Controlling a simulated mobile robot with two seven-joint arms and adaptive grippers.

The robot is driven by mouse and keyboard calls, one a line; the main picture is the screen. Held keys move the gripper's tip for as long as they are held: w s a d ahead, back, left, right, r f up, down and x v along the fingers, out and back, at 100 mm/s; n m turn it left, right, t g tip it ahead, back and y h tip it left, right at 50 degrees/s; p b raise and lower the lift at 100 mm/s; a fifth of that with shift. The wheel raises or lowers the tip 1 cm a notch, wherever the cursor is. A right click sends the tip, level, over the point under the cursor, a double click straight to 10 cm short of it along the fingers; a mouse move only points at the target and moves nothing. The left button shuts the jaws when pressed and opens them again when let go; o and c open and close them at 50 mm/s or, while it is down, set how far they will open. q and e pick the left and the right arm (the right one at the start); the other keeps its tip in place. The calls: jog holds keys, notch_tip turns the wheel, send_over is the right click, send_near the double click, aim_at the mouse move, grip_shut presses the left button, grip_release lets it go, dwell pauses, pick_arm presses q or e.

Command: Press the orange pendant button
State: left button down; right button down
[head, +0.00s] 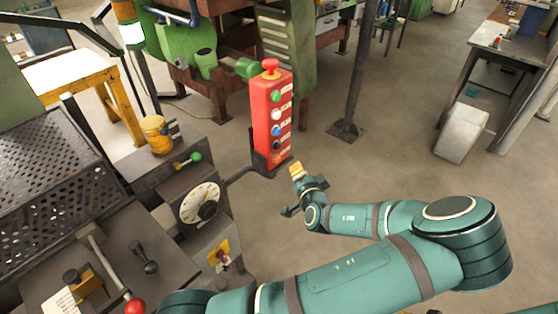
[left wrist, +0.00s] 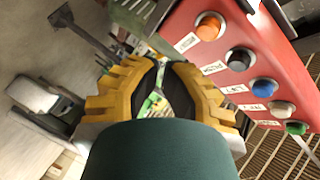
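The red pendant box (head: 261,112) stands upright in the middle of the head view, with a red mushroom knob (head: 270,67) on top and a column of buttons. The orange pendant button (head: 277,159) is the lowest one. In the left wrist view the orange button (left wrist: 209,27) shows at the upper right, above and right of the fingers. My left gripper (head: 296,169) has yellow fingers drawn together, with only a narrow gap showing in the wrist view. It is just right of the pendant's lower end, apart from the button and holding nothing. My right gripper is not in view.
A dark bracket arm (head: 238,173) joins the pendant to the control console (head: 185,170), which has a dial (head: 200,203) and levers. A green machine (head: 200,62) and a dark post (head: 360,70) stand behind. The floor right of the pendant is open.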

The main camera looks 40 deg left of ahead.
pick_arm(q)
jog(key=shift+s+d, duration=0.1)
jog(key=shift+d, duration=0.9)
jog(key=shift+f, duration=0.1)
jog(key=s+d+f+n+g+h+b, duration=0.1)
jog(key=s+d+f+g+h+b, duration=0.2)
jog(key=s+f, duration=0.6)
jog(key=s+d+f+n+g+h, duration=0.15)
jog(key=s+f+g+h, duration=0.25)
jog(key=f, duration=0.8)
jog(key=s+d+r+n+g+h+b, duration=0.1)
jog(key=s+d+h+b, duration=0.2)
jog(key=d+h, duration=0.6)
jog(key=s+d, duration=0.1)
jog(key=d, duration=0.5)
jog(key=shift+s+r, duration=0.15)
jog(key=shift+r, duration=0.05)
jog(key=shift+d+n, duration=0.1)
jog(key=shift+n, duration=0.15)
